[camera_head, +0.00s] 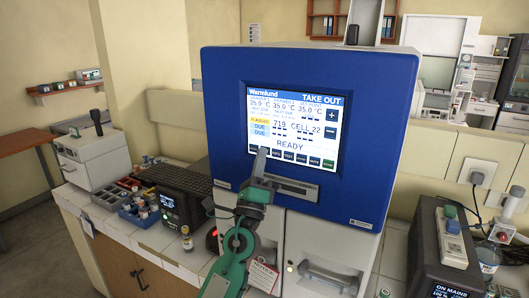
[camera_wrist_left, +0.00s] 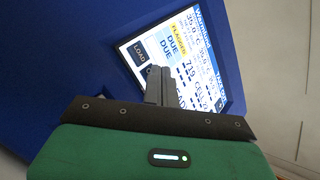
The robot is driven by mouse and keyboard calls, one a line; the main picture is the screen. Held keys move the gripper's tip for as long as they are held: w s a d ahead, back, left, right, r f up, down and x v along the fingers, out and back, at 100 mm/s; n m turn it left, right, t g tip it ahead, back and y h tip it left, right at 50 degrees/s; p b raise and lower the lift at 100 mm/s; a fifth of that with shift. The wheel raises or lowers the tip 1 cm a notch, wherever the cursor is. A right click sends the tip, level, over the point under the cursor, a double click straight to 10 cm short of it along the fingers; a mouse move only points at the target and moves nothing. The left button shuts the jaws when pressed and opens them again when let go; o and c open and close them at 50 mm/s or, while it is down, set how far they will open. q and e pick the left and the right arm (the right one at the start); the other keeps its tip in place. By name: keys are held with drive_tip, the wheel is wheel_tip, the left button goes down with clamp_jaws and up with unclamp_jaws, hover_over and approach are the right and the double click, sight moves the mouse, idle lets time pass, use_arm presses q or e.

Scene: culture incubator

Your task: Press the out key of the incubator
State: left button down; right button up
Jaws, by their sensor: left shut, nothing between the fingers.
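The incubator (camera_head: 222,130) is a blue-fronted unit with a lit screen (camera_head: 293,115) headed "TAKE OUT" and reading "READY". A row of small keys runs along the screen's bottom edge, with a green one (camera_head: 327,164) at its right end. In the left wrist view the key at the row's end reads "LOAD" (camera_wrist_left: 140,51). I cannot make out an out key; the neighbouring key is partly hidden by my fingers. My left gripper (camera_head: 261,154) is shut and empty, its fingertips over the left part of the key row. It also shows in the left wrist view (camera_wrist_left: 157,82). Contact cannot be told.
A dark device (camera_head: 168,202) with a small display stands left of the incubator, beside a tray of vials (camera_head: 137,212). A small bottle (camera_head: 187,240) stands on the counter. Another dark box (camera_head: 440,245) stands at the right. The space before the screen's right half is clear.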

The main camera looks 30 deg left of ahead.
use_arm(q)
drive_tip(key=shift+s, duration=0.75)
drive_tip(key=shift+s+a+p, duration=0.1)
drive_tip(key=shift+s+p, duration=0.45)
drive_tip(key=shift+s, duration=1.95)
